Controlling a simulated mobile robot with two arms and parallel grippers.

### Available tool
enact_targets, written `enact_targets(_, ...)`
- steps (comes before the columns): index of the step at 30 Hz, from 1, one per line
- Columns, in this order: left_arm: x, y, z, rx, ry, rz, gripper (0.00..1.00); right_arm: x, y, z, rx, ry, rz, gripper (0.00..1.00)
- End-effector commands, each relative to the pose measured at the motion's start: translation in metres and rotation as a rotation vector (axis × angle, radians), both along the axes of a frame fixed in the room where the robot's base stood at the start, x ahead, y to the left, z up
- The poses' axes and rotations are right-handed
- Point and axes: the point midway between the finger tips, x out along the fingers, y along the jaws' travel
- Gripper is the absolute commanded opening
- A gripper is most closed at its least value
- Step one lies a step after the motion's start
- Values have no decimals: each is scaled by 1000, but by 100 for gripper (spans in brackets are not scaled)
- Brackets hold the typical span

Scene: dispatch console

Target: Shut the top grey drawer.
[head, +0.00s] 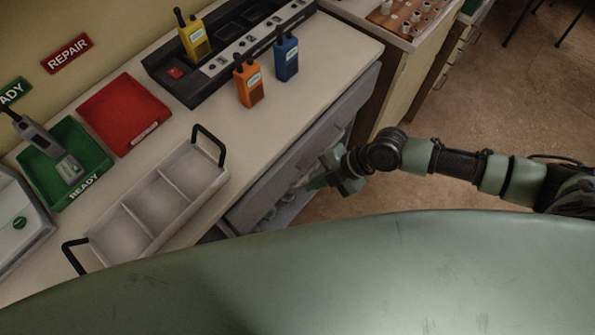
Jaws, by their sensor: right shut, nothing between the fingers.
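The grey drawer unit (338,118) is under the front edge of the white counter, seen steeply from above. A lower grey part near the gripper (286,214) juts out past the counter edge, with small pale shapes at its left. I cannot tell clearly how far the top drawer stands out. My right gripper (308,184) is shut and empty, beside the drawer fronts, its fingers pointing left toward them. Whether it touches a drawer is unclear. My left gripper is not in view.
On the counter (318,85) are a grey divided tray with black handles (159,205), a red tray (124,113), a green tray (93,150) holding a grey radio, a black charger strip (215,78), and orange (249,85) and blue (286,58) radios. Brown floor (440,150) lies open at right.

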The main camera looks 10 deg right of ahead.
Motion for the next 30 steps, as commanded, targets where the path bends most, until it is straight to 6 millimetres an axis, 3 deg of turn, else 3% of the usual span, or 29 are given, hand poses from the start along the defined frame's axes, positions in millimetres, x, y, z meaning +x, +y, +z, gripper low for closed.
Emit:
enact_targets(2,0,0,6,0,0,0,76,2,11,-11,2,3,-2,0)
enact_targets(6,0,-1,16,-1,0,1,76,20,24,-10,0,-2,-1,0)
enact_targets(14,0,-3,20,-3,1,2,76,33,34,-13,-1,0,0,0)
enact_targets(24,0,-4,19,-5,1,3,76,35,35,-14,-1,0,0,0)
enact_targets(30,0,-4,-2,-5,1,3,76,51,47,-18,1,-5,0,0)
